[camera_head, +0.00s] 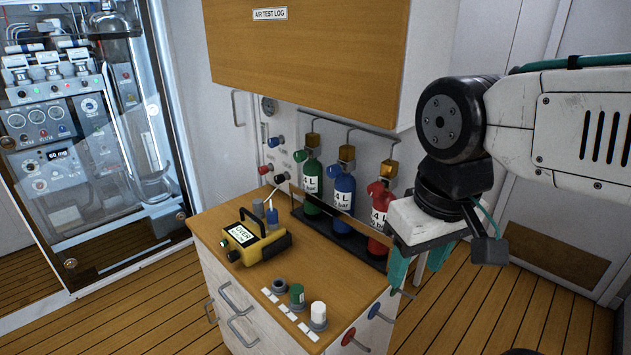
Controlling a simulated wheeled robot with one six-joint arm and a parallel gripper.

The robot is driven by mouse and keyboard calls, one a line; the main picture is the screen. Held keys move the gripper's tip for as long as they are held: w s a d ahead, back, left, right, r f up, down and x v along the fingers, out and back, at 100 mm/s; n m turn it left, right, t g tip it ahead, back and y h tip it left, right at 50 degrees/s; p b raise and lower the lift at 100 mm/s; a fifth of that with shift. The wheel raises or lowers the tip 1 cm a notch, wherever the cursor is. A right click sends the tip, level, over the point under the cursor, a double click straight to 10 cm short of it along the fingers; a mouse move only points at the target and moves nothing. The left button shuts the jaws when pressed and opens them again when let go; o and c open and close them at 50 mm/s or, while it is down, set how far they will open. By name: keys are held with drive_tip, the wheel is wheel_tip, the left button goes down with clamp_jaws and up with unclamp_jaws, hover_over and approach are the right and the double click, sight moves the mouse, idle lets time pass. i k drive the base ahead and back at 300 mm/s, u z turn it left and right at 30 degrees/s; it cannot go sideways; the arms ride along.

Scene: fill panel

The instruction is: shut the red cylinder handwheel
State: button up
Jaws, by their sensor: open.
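The red cylinder (377,240) stands at the right end of a row of three in a black rack on the counter. It carries a "4 L" label. Its red handwheel (375,189) sits at the top of the cylinder, below a brass-coloured block (389,169). My gripper (419,267) is to the right of the red cylinder and lower than the handwheel, with teal fingers apart and pointing down. It appears empty. The near finger overlaps the lower right of the cylinder in the picture, and I cannot tell whether they touch. Whether the handwheel is open or shut does not show.
Blue (342,206) and green (312,192) cylinders stand left of the red one. A yellow meter (262,246) and several small capped containers are on the counter (215,222). A wooden cabinet (320,55) overhangs the cylinders. Open floor (470,310) lies right.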

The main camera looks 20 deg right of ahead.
sight(376, 188)
drive_tip(key=z, duration=0.85)
drive_tip(key=k, duration=0.35)
drive_tip(key=u, duration=0.95)
